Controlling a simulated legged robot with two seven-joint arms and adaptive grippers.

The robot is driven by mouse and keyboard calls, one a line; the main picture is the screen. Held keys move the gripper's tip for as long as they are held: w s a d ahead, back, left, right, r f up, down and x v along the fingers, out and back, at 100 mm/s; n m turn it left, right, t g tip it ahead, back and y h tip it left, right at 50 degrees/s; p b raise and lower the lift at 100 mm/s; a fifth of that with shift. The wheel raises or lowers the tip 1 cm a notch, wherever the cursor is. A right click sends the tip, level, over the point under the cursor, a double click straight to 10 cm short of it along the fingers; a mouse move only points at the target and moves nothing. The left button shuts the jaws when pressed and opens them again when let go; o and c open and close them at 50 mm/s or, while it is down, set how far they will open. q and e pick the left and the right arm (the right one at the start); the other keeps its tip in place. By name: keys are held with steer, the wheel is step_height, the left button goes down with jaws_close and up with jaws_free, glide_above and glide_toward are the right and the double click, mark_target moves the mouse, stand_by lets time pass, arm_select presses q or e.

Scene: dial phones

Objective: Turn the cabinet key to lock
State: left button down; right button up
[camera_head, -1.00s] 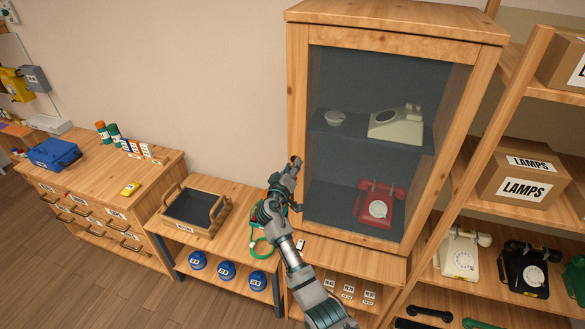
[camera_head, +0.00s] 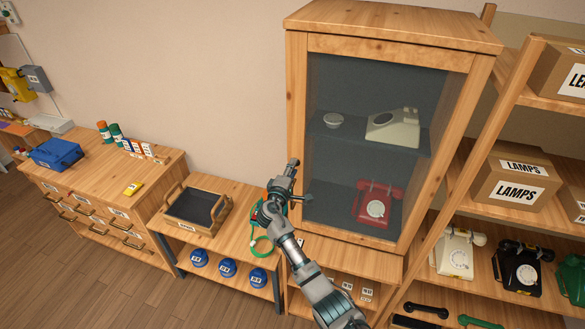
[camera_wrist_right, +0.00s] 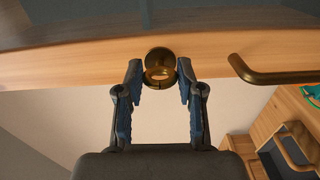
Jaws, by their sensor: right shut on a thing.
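The glass-fronted wooden cabinet (camera_head: 296,120) stands upright with its door closed. My right gripper (camera_head: 293,163) is at the left edge of the cabinet door. In the right wrist view a round brass lock with the key's ring-shaped bow (camera_wrist_right: 160,73) sits on the wooden door frame (camera_wrist_right: 70,68). The right gripper (camera_wrist_right: 160,78) has one finger on each side of the key's bow and is shut on it. In the head view the key is hidden by the gripper. My left gripper is not in view.
A brass handle (camera_wrist_right: 275,76) is on the door frame close to the right gripper. Behind the glass are a red phone (camera_head: 375,205) and a cream phone (camera_head: 393,128). A low bench with a tray (camera_head: 176,206) and a green cord (camera_head: 262,248) stands left of the cabinet.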

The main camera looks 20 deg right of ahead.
steer(key=shift+a+f+n, duration=0.1)
steer(key=shift+f+n, duration=0.05)
steer(key=shift+n, duration=0.15)
steer(key=o, duration=1.2)
steer(key=shift+c, duration=0.2)
steer(key=shift+w+a, duration=0.1)
steer(key=shift+w, duration=0.05)
steer(key=shift+a, duration=0.15)
steer(key=v, duration=1.2)
steer(key=shift+f, duration=0.2)
